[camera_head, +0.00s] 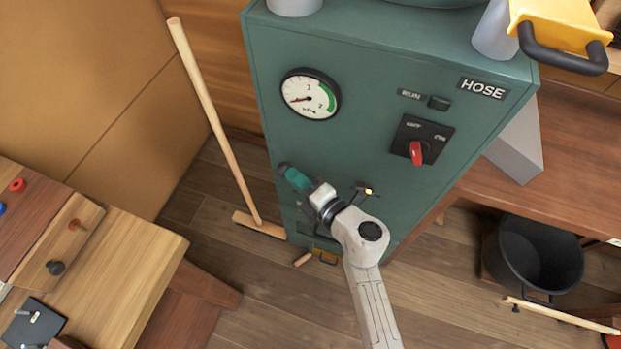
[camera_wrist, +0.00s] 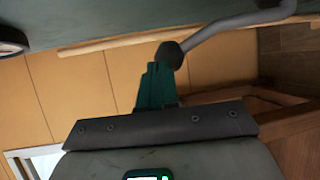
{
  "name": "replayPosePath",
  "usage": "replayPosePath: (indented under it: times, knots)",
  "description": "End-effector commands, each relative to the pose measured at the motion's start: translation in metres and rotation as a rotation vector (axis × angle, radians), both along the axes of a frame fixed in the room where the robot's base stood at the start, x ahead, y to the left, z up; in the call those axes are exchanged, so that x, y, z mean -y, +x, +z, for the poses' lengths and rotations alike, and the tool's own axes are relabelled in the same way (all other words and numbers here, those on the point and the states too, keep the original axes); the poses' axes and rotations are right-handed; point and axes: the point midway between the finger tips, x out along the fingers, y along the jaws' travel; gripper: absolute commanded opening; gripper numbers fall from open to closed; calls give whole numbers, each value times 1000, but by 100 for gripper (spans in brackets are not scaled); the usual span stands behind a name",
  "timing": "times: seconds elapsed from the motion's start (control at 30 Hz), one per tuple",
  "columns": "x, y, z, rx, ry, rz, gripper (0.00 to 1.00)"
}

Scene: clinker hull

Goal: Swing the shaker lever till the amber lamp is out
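The shaker lever shows in the wrist view as a grey bent rod (camera_wrist: 225,32) with a dark round knob (camera_wrist: 170,53). The knob also shows in the head view (camera_head: 283,168), low on the front of the green cabinet. My gripper (camera_head: 291,175) is at the knob; its teal fingers (camera_wrist: 155,84) look close together, with their tips against the knob. I cannot tell whether they are closed around it. A small pale-yellow spot (camera_head: 368,191) right of my gripper on the cabinet front may be the amber lamp; it looks bright. Most of the lever is hidden in the head view.
The green cabinet (camera_head: 350,140) carries a round gauge (camera_head: 310,94), a red rotary switch (camera_head: 416,153) and a HOSE label (camera_head: 482,88). A wooden broom (camera_head: 218,130) leans at its left. A black bucket (camera_head: 533,258) stands at right, a wooden bench (camera_head: 120,270) at left.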

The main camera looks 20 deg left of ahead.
Motion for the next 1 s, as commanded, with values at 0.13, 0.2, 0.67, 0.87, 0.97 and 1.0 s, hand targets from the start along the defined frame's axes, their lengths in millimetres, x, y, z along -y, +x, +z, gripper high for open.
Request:
replayPosePath:
  times: [0.13, 0.2, 0.67, 0.87, 0.97, 1.0]
  knots:
    - [-13, 1, 0, 2, 1, 1, 0]
    - [-18, 1, -1, 1, 3, 1, 0]
    - [-30, 1, -2, 3, 3, 3, 0]
    - [-31, 1, -2, 4, 2, 5, 0]
    - [-31, 1, -2, 5, 2, 6, 0]
    - [-31, 1, -1, 5, 2, 6, 0]
